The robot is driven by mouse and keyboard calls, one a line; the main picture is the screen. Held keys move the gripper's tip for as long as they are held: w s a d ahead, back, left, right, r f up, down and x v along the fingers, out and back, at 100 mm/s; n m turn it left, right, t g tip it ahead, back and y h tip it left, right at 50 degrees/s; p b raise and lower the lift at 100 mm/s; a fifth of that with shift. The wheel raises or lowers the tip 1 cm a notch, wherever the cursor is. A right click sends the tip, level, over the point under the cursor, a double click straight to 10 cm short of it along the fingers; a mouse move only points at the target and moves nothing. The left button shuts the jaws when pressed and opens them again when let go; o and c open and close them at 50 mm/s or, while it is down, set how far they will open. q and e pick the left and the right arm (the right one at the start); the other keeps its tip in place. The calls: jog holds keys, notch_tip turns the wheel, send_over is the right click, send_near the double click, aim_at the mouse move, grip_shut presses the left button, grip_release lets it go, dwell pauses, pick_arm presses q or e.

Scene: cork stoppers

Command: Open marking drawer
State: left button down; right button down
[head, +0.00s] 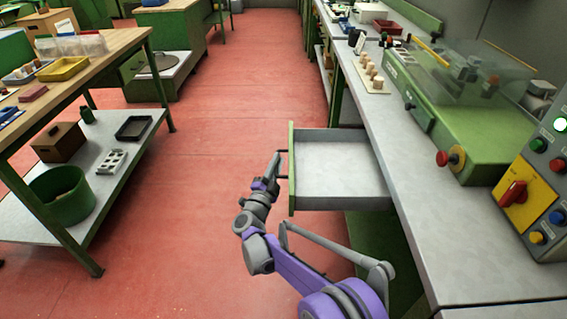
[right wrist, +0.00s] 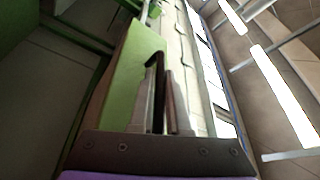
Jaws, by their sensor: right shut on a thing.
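The marking drawer (head: 340,165) is pulled out from under the grey workbench on the right in the head view. It has a green front panel (head: 292,190) and a pale grey inside that looks empty. My right gripper (head: 279,160) is at the outer side of the front panel, shut on the drawer's handle. In the right wrist view the green front (right wrist: 138,65) stands close before the fingers (right wrist: 163,105), with the dark handle (right wrist: 155,62) between or beside them. The handle is mostly hidden by the gripper in the head view. My left gripper does not show.
The workbench (head: 415,195) carries a board with cork stoppers (head: 372,78), a green machine (head: 450,110) and a control box with buttons (head: 540,190). A wooden-topped table (head: 95,60) with a lower shelf stands left. Red floor (head: 210,130) between them is clear.

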jog(key=c, duration=0.9)
grip_release()
jog(key=p+v, duration=0.1)
jog(key=v, duration=0.9)
jog(key=shift+s, duration=0.4)
jog(key=shift+s+f, duration=0.1)
jog(key=shift+f, duration=0.05)
